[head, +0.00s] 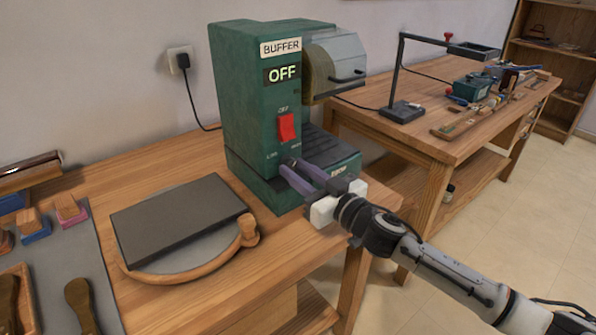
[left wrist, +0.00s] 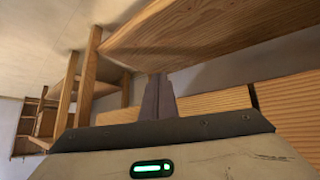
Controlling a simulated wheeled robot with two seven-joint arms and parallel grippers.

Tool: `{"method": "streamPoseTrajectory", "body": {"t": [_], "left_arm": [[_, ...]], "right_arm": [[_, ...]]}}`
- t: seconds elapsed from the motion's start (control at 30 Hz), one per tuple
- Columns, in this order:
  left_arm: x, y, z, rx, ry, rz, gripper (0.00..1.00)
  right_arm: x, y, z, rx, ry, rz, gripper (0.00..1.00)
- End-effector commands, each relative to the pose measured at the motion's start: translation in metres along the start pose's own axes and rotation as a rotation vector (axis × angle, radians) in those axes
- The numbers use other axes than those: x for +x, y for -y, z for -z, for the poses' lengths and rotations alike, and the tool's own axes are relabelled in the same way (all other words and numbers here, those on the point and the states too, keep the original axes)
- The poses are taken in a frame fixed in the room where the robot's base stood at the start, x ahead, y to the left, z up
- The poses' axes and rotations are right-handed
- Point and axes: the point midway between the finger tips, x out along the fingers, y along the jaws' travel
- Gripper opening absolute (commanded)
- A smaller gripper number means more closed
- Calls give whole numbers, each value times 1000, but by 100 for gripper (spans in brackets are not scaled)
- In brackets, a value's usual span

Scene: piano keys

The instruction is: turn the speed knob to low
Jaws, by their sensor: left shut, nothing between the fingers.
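The green buffer machine (head: 245,110) stands on the wooden bench, with a sign reading BUFFER and a display (head: 282,73) reading OFF. A red upright knob (head: 287,128) is on its front face. Small labels sit around it; the top one seems to read OFF, the lower left one LOW, and the lower right one is hard to read. My right gripper (head: 288,166) has its purple fingers apart, with tips just below the knob, close to the machine's front; contact cannot be told. My left gripper (left wrist: 157,85) shows only in the left wrist view, shut and empty, near wooden furniture.
A dark slab (head: 180,215) on a round board lies left of the machine. A grey mat (head: 92,270) with brushes and blocks is farther left. A cord runs to a wall socket (head: 181,60). A second bench (head: 440,145) with a lamp and tools stands right.

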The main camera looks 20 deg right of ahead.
Motion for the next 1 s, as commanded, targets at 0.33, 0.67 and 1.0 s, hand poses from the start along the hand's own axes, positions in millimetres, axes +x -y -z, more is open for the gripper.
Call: {"method": "streamPoseTrajectory", "body": {"t": [0.33, 0.67, 1.0], "left_arm": [[-2, 0, 1, 1, 0, 0, 0], [-8, -1, 3, -3, 3, -1, 0], [-14, 3, 3, -7, 12, 7, 0]], "right_arm": [[0, 0, 0, -29, 0, 1, 4], [0, 0, 1, -224, 1, -1, 4], [0, -1, 1, -544, 1, 0, 4]]}}
